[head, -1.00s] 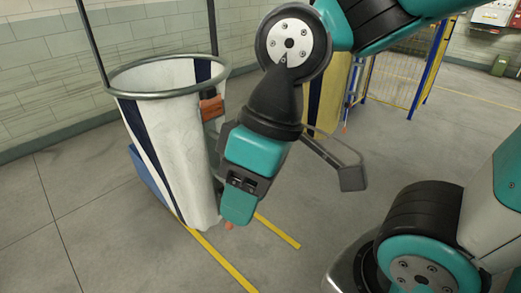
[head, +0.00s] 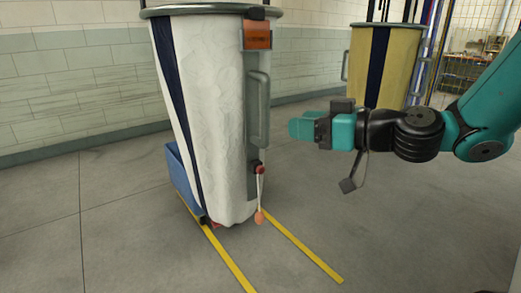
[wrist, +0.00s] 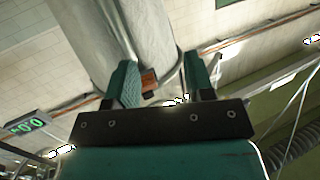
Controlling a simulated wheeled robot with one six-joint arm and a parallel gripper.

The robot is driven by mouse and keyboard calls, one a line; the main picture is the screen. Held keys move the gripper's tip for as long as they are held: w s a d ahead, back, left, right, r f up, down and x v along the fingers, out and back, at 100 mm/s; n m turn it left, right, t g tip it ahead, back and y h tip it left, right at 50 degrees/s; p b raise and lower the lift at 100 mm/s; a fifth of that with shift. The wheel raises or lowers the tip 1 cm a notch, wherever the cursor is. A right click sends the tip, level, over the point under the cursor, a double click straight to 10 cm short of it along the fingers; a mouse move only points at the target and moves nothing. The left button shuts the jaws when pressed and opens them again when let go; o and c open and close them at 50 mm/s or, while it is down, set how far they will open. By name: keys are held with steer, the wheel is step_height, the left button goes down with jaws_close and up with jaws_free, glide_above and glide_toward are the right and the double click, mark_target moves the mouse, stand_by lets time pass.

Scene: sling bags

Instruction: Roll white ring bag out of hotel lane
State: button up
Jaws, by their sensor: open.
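The white ring bag (head: 215,110) hangs upright from a grey ring in the head view, with a dark blue stripe down its left side. An orange tag (head: 257,36) and a grey vertical handle (head: 260,108) are on its right side. Below the handle hangs a small cord with a red top and an orange end (head: 260,215). My gripper (head: 292,129) is open and empty, to the right of the handle and apart from it in the picture. In the wrist view, the bag (wrist: 105,30) and orange tag (wrist: 149,80) appear beyond the open fingers (wrist: 165,82).
Yellow floor lines (head: 300,245) run from under the bag toward the front. A blue base part (head: 184,180) shows at its lower left. A yellow bag with a blue stripe (head: 400,65) stands behind my arm. A tiled wall (head: 70,85) is behind; the floor at left is clear.

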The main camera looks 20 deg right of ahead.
mark_target(269, 114)
steer(key=w+d+f+m+t+h, duration=0.1)
steer(key=w+d+f+t+h, duration=0.15)
steer(key=d, duration=0.25)
steer(key=shift+y, duration=0.45)
steer(key=p+x, duration=0.3)
steer(key=x, duration=0.2)
steer(key=p+x, duration=0.3)
steer(key=x, duration=0.2)
steer(key=r+p+x, duration=0.1)
steer(key=p+x, duration=0.3)
steer(key=x, duration=0.1)
steer(key=shift+w+a, duration=0.1)
steer(key=shift+a, duration=0.2)
steer(key=shift+w+a+f, duration=0.25)
steer(key=shift+w+a, duration=0.05)
steer(key=shift+w, duration=0.3)
jaws_close()
